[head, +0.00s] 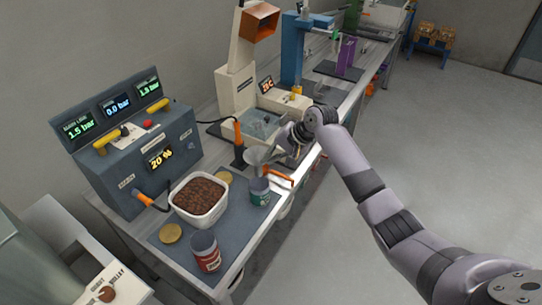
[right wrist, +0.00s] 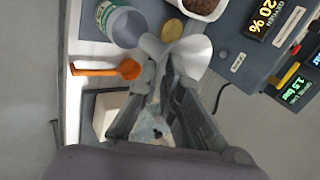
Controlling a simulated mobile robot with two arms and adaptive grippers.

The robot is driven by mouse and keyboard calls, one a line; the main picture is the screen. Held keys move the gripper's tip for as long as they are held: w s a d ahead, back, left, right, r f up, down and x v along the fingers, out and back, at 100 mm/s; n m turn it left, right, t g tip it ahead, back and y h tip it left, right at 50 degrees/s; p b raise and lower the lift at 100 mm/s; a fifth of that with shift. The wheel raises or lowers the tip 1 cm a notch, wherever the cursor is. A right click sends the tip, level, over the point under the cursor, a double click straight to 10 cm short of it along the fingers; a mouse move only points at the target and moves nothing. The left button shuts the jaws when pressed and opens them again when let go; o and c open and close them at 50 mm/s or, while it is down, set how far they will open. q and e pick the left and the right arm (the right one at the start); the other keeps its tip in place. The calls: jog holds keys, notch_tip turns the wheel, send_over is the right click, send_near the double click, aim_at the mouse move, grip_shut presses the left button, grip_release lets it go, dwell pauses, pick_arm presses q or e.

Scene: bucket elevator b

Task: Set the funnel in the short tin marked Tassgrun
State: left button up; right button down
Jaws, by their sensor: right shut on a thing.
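A pale grey-white funnel (right wrist: 190,55) is held in my right gripper (right wrist: 166,85), which is shut on it. In the head view the funnel (head: 257,156) is just behind the short green-labelled tin (head: 260,191), with my right gripper (head: 278,147) to its right. In the right wrist view the open tin (right wrist: 122,26) is left of the funnel, whose narrow spout points towards it. The funnel looks outside the tin; the gap between them is unclear. A red-labelled tin (head: 206,251) stands nearer the front. Label words are too small to read. My left gripper is not in view.
A white tub of brown granules (head: 223,207) stands left of the green tin. An orange-handled tool (head: 280,179) lies right of it. Gold lids (head: 171,233) lie on the dark mat. The blue-grey gauge box (head: 150,160) stands at the left.

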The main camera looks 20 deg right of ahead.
notch_tip(320, 180, down, 12)
jog(key=b, duration=0.3)
jog(key=shift+r+b, duration=0.25)
jog(key=shift+b, duration=0.1)
dwell(0.7)
jog(key=shift+d, duration=0.1)
jog(key=c, duration=1.7)
grip_release()
jog(key=shift+r, duration=0.15)
